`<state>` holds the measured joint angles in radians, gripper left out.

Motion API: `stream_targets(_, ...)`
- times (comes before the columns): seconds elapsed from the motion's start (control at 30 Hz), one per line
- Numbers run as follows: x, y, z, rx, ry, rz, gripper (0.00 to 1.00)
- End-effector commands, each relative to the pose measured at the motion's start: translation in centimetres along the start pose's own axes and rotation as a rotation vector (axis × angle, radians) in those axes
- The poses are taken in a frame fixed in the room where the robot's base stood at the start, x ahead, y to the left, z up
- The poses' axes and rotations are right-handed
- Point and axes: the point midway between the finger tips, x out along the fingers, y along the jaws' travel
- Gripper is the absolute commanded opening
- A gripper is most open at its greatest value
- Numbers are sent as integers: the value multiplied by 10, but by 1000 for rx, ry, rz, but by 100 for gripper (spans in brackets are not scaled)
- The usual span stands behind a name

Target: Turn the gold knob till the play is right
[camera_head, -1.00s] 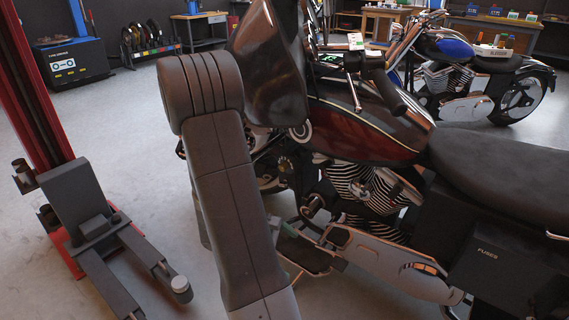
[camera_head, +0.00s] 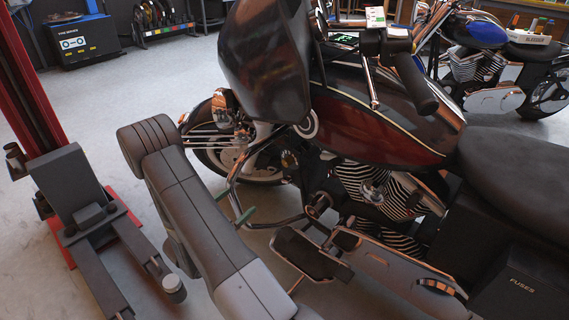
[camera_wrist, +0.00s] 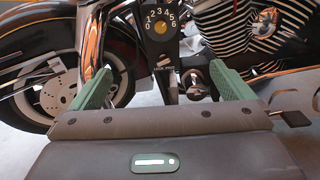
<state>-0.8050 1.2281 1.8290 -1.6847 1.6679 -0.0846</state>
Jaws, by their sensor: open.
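The gold knob (camera_wrist: 161,27) sits in the middle of a dark dial plate (camera_wrist: 160,48) with numbers around it, at the top of the wrist view. The plate is fixed to the front of the motorcycle, left of its finned engine (camera_wrist: 232,28). The knob's exact pointer setting is too small to read. My gripper (camera_wrist: 147,74) is open, with one green finger on each side of the view and nothing between them. The knob lies beyond the fingertips, apart from them. In the head view my gripper (camera_head: 234,206) shows partly behind my arm, left of the motorcycle.
The dark red motorcycle (camera_head: 372,130) fills the right, with a footboard (camera_head: 310,255) jutting low near my arm. Its fairing (camera_head: 265,50) and front wheel (camera_head: 245,170) are farther off. A lift post (camera_head: 35,90) and its base (camera_head: 72,190) stand at left.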

Motion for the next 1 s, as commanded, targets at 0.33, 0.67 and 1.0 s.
stream_targets(0.33,56,-1,1,0,1,-4,100)
stream_targets(0.67,69,-1,0,0,1,-2,100)
stream_targets(1.0,68,-1,0,0,2,-2,100)
